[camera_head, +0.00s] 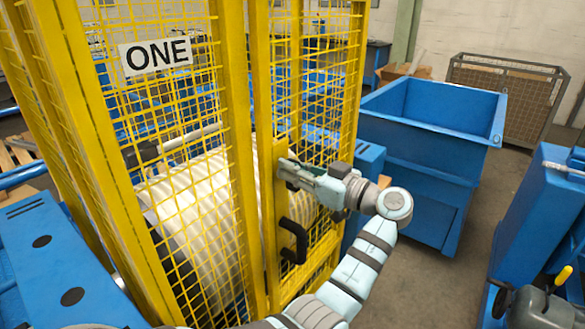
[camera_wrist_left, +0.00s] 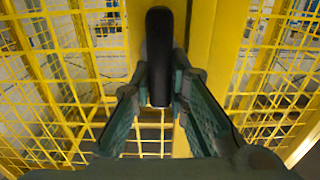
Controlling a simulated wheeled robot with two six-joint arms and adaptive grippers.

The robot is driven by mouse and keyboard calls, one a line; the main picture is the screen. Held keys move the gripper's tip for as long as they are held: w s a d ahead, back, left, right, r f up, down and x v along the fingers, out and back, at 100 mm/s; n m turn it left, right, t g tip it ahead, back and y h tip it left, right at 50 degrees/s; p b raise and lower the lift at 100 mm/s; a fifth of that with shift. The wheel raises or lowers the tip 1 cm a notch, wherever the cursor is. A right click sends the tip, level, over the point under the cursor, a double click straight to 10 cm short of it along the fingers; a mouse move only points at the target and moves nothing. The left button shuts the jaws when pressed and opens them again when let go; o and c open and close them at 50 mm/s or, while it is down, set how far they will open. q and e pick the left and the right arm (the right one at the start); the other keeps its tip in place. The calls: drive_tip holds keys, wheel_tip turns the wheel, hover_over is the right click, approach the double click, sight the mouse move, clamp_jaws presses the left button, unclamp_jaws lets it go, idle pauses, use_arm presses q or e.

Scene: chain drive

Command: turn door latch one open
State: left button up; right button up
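The door latch's black handle (camera_wrist_left: 159,60) stands upright in the middle of the left wrist view, in front of a yellow door post. My left gripper (camera_wrist_left: 161,82) has one finger on each side of it, and the fingertips appear closed against its sides. In the head view my left gripper (camera_head: 287,170) is at the yellow door frame, below and right of the white sign reading ONE (camera_head: 156,56). The latch there is mostly hidden by the gripper. The door (camera_head: 263,120) looks closed against its post. My right gripper is not in view.
A black pull handle (camera_head: 294,241) sticks out of the door just below my gripper. Yellow mesh fencing (camera_head: 180,110) surrounds a large pale ribbed roll (camera_head: 205,190). A blue bin (camera_head: 435,115) stands behind to the right. Open grey floor (camera_head: 425,275) lies right of my arm.

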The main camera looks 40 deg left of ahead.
use_arm(q)
drive_tip(key=shift+w+m, duration=0.1)
drive_tip(key=shift+m, duration=0.3)
clamp_jaws()
drive_tip(key=m, duration=0.3)
drive_tip(key=shift+w+p, duration=0.25)
drive_tip(key=shift+p, duration=0.05)
drive_tip(key=shift+w+f+m+p, duration=0.25)
drive_tip(key=shift+m+p, duration=0.75)
drive_tip(key=shift+m, duration=1.35)
drive_tip(key=shift+w+f+m+p, duration=0.15)
drive_tip(key=shift+f+m+p, duration=0.2)
drive_tip(key=shift+m+p, duration=1.4)
drive_tip(key=shift+w+f+m+p, duration=0.2)
drive_tip(key=shift+f+m+p, duration=0.1)
drive_tip(key=shift+m, duration=2.7)
drive_tip(key=shift+f, duration=0.1)
drive_tip(key=o, duration=0.8)
unclamp_jaws()
